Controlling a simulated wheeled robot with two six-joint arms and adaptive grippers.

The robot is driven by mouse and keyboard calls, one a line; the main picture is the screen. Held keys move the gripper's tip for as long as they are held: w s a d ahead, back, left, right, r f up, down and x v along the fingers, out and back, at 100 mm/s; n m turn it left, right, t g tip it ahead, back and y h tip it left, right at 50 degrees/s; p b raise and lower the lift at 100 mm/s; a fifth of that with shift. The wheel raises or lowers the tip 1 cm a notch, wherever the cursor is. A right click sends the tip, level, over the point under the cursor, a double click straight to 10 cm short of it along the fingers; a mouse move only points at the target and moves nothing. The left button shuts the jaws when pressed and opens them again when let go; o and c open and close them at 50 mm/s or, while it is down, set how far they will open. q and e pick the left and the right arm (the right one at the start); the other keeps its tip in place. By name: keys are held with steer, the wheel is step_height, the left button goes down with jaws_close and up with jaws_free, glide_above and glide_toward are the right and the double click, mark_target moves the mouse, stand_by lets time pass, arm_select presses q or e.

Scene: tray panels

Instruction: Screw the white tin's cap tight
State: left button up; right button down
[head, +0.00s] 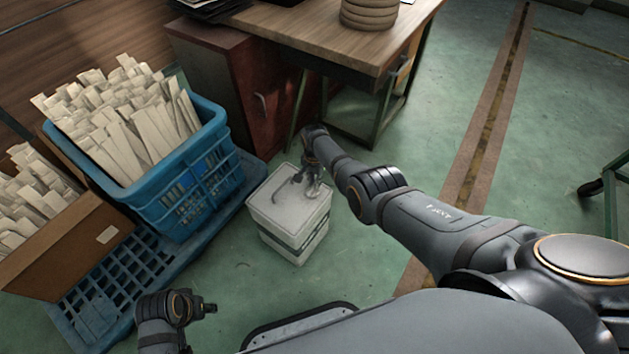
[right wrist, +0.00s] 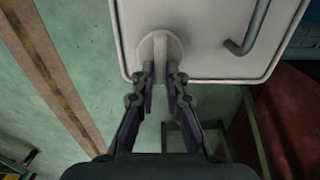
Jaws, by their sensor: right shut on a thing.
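The white tin (head: 289,245) is a box-shaped can with a dark band, standing upright on the green floor. Its pale top with a raised rim fills the upper part of the right wrist view (right wrist: 205,62). The round, off-white cap (right wrist: 160,45) sits near one corner of that top. My right gripper (head: 312,186) reaches down to the tin's top. In the right wrist view its fingers (right wrist: 160,78) are shut on the cap's upright grip, one on each side. In the head view the arm and fingers hide the cap.
A grey bent handle (right wrist: 252,30) stands on the tin's top beside the cap. A blue crate (head: 195,165) of pale strips on a blue pallet (head: 92,312) stands left. A wooden desk (head: 305,38) stands behind.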

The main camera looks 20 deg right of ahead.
steer(key=c, duration=1.4)
jaws_free()
steer(key=shift+r, duration=0.1)
step_height(320, 180, up, 12)
steer(key=shift+f, duration=0.1)
